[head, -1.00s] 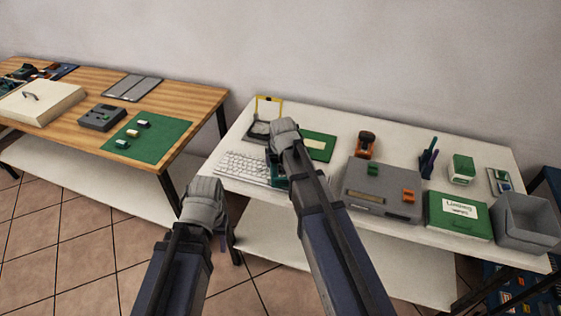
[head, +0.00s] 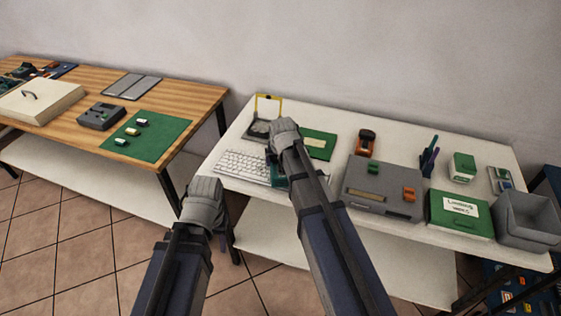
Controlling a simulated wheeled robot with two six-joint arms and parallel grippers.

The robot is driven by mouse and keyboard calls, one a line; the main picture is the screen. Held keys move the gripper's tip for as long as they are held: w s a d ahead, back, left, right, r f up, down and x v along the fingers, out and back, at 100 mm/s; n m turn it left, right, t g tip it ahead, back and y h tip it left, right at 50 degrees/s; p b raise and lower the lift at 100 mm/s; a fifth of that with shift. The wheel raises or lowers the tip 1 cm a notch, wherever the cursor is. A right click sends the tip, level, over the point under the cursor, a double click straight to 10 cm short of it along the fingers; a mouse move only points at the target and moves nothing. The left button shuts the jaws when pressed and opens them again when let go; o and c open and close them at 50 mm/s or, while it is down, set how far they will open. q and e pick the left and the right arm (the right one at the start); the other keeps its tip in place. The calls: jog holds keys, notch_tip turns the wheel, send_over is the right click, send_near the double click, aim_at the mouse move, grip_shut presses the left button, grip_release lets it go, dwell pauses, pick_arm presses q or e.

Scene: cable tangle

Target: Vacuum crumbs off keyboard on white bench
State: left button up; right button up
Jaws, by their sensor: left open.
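A white keyboard (head: 243,166) lies at the left front of the white bench (head: 330,120). Crumbs are too small to make out. My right gripper (head: 279,172) is over the keyboard's right end; my own wrist hides its jaws. A dark teal piece shows beside it, and I cannot tell whether it is held. My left gripper (head: 220,240) is open in front of the bench's left front edge, lower than the keyboard and apart from it. I cannot make out a vacuum for certain.
Behind the keyboard stands a yellow-framed dark device (head: 266,118). A green board (head: 319,144), orange-black object (head: 366,141), grey box (head: 383,189), green box (head: 459,214) and grey bin (head: 528,221) fill the right. A wooden table (head: 180,97) stands left, across a gap.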

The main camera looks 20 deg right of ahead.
jog(key=shift+w+a, duration=0.1)
jog(key=shift+a, duration=0.05)
jog(key=shift+w+a, duration=0.5)
jog(key=shift+a, duration=0.3)
jog(key=shift+w+a, duration=0.15)
jog(key=shift+w+a, duration=0.5)
jog(key=shift+a, duration=0.3)
jog(key=shift+a, duration=0.1)
jog(key=shift+w+a, duration=0.65)
jog(key=shift+a, duration=0.2)
jog(key=shift+r, duration=0.15)
dwell(0.5)
